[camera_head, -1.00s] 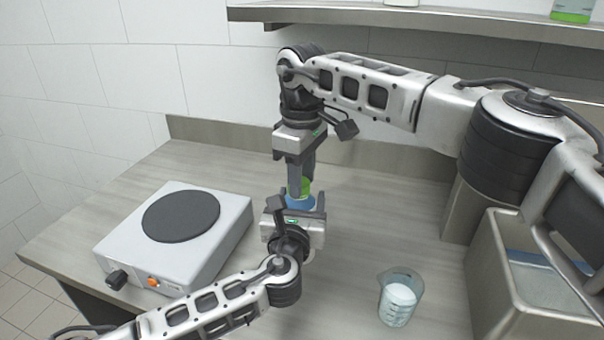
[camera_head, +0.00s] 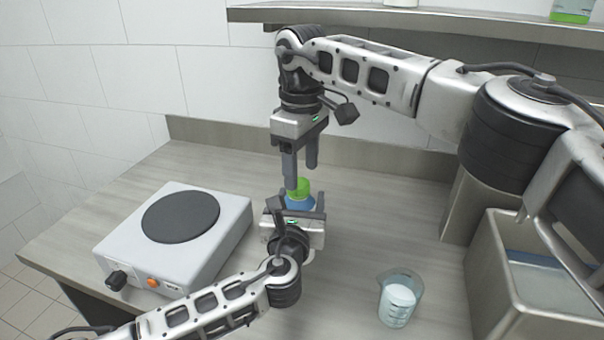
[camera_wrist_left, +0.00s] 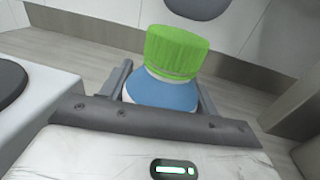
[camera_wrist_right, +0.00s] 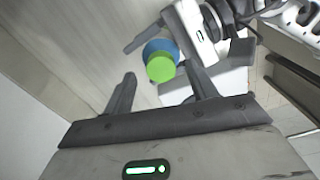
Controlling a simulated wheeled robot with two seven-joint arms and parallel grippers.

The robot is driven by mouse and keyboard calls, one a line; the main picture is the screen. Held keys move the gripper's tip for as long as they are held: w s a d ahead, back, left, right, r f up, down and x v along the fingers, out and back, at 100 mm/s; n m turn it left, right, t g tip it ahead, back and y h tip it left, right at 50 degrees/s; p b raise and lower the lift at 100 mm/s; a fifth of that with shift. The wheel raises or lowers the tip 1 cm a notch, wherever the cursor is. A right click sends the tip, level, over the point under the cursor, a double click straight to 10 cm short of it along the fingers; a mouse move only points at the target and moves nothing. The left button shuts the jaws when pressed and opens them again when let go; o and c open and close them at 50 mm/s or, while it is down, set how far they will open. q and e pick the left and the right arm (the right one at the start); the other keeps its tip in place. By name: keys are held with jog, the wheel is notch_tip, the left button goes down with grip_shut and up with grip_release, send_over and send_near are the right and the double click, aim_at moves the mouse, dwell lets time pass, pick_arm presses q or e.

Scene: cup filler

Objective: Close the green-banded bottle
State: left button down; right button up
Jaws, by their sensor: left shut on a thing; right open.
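The bottle (camera_wrist_left: 158,93) has a blue body and stands upright on the counter, between the fingers of my left gripper (camera_head: 298,208), which is shut on it. A green cap (camera_wrist_left: 177,52) sits on top of the bottle; how tightly it is on cannot be told. The cap also shows in the head view (camera_head: 300,186) and in the right wrist view (camera_wrist_right: 161,67). My right gripper (camera_head: 301,176) is open and empty, pointing down just above the cap. The lower part of the bottle is hidden by my left gripper.
A hot plate (camera_head: 222,232) with a dark round top stands at the left. A beaker (camera_head: 400,297) with white contents stands at the front right. A metal basin (camera_head: 481,262) is at the far right. A shelf (camera_head: 420,22) runs along the back wall.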

notch_tip(320, 180, up, 2)
jog(key=shift+c, duration=0.2)
